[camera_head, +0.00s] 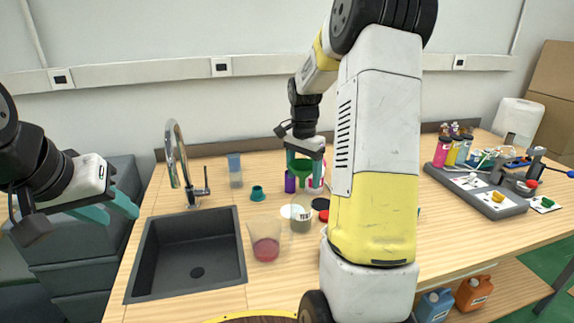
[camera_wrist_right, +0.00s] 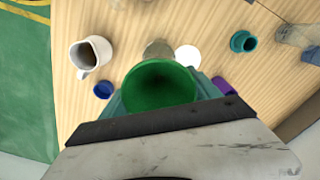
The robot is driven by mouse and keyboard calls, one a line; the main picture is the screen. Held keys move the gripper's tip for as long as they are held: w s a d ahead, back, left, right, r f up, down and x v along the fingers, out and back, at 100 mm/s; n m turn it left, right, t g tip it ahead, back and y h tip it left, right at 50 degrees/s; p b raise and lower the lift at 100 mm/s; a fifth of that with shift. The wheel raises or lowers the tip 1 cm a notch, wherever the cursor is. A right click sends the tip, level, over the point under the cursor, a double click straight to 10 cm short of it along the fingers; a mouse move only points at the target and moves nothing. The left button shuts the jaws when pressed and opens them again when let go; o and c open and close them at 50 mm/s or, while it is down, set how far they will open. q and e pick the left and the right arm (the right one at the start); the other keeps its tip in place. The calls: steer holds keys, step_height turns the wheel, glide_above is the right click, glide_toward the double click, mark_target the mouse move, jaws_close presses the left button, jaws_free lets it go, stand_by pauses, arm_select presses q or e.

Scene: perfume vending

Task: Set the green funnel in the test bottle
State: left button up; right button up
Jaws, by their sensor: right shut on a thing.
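The green funnel (camera_head: 301,170) is held in my right gripper (camera_head: 304,172), above the table behind the test bottle. In the right wrist view the funnel (camera_wrist_right: 158,88) shows its wide mouth, between the teal fingers. The test bottle (camera_head: 301,217), a clear jar labelled TEST, stands on the table and is partly visible beyond the funnel in the right wrist view (camera_wrist_right: 158,48). The funnel is apart from the bottle. My left gripper (camera_head: 115,210) is open and empty, left of the sink.
A beaker with red liquid (camera_head: 265,243) stands left of the test bottle. A purple container (camera_head: 290,182), a teal piece (camera_head: 257,193) and a white pitcher (camera_wrist_right: 92,55) are nearby. The sink (camera_head: 190,256) is at left. A grey tray (camera_head: 477,190) is at right.

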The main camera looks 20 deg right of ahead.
mark_target(303, 185)
steer(key=shift+f, duration=1.9)
steer(key=o, duration=1.4)
